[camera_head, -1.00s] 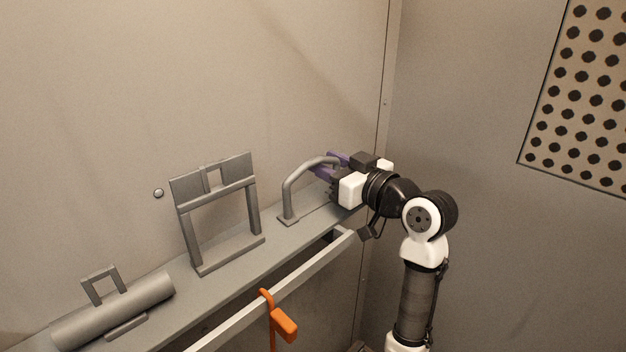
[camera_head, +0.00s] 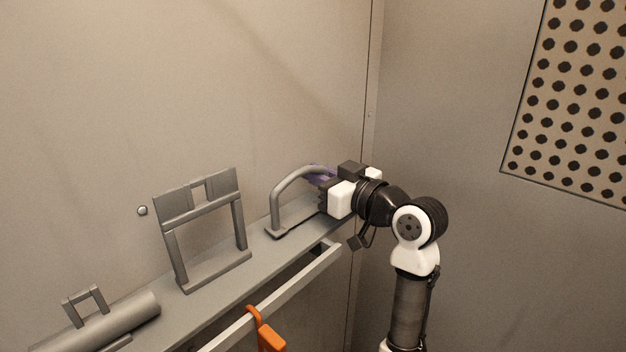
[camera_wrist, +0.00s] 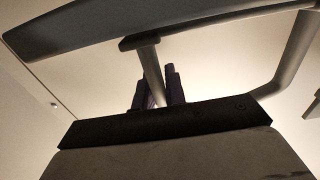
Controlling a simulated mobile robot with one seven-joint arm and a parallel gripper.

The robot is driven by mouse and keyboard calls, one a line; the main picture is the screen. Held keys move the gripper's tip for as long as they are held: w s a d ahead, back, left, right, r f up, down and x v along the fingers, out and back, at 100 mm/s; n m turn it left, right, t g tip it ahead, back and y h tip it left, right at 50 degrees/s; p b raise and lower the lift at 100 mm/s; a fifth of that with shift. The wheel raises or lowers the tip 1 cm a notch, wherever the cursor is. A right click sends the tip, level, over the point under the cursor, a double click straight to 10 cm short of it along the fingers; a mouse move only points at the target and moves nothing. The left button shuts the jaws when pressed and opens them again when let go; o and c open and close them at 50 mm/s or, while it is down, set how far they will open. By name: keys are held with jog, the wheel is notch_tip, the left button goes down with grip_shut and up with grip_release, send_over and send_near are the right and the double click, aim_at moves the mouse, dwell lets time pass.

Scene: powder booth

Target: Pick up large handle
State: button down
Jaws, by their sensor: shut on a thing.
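The large handle (camera_head: 276,205) is a grey bent tube with a flat foot, upright at the right end of the grey shelf. My gripper (camera_head: 318,175) comes from the right, with its purple fingers shut on the handle's right side. In the wrist view the purple fingers (camera_wrist: 159,90) sit on either side of one leg of the handle, and the other leg (camera_wrist: 294,55) stands free to the right. A dark line shows under the foot; I cannot tell for sure whether it is clear of the shelf. The gripped part is mostly hidden in the head view.
The grey shelf (camera_head: 262,262) runs along the wall. A grey frame (camera_head: 240,220) stands left of the handle, and a cylinder with a small handle (camera_head: 130,312) lies further left. An orange hooked tool (camera_head: 268,338) hangs on the front rail (camera_head: 300,284). The booth corner is close on the right.

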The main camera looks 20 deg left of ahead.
notch_tip(320, 180, up, 7)
jog(key=shift+f, duration=0.15)
jog(key=w+v, duration=0.1)
jog(key=v, duration=1.8)
jog(key=shift+d+f+b, duration=0.25)
jog(key=shift+d+b, duration=0.2)
jog(key=shift+d, duration=0.15)
jog(key=shift+w, duration=0.1)
